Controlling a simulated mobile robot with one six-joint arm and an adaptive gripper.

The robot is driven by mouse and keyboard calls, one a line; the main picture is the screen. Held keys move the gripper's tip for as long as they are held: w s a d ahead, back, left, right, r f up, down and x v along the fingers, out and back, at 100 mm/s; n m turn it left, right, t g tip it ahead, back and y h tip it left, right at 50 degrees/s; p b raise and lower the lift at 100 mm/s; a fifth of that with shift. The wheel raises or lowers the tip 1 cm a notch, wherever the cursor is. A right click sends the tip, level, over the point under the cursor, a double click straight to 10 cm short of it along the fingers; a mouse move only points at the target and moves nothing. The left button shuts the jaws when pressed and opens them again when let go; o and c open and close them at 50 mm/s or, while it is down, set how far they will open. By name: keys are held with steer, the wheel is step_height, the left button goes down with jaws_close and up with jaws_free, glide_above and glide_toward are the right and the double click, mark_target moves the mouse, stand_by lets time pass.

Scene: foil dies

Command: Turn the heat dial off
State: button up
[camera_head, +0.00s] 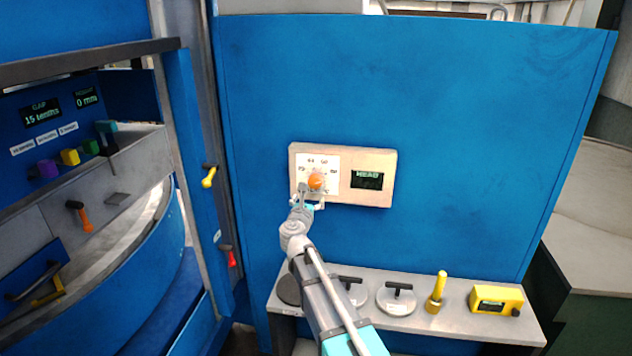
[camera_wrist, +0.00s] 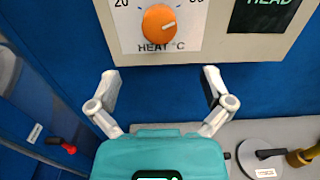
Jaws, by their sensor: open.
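The orange heat dial (camera_head: 316,181) sits on a white scale plate on the left half of a beige control box, fixed to the blue panel. In the wrist view the dial (camera_wrist: 159,24) shows a pale pointer line toward the upper right, with "HEAT °C" printed below it. My gripper (camera_wrist: 158,88) is open and empty, its two fingers spread wide below the dial and apart from it. In the head view my gripper (camera_head: 309,197) overlaps the lower edge of the box.
A dark display reading HEAD (camera_head: 367,181) is right of the dial. Below, a shelf (camera_head: 460,325) holds discs with black handles, a yellow-handled tool (camera_head: 437,292) and a yellow box (camera_head: 496,300). A blue machine with coloured knobs and levers (camera_head: 83,217) stands left.

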mark_target(314, 184)
steer(key=x, duration=1.2)
steer(key=shift+w, duration=0.1)
steer(key=shift+c, duration=0.3)
steer(key=c, duration=1.1)
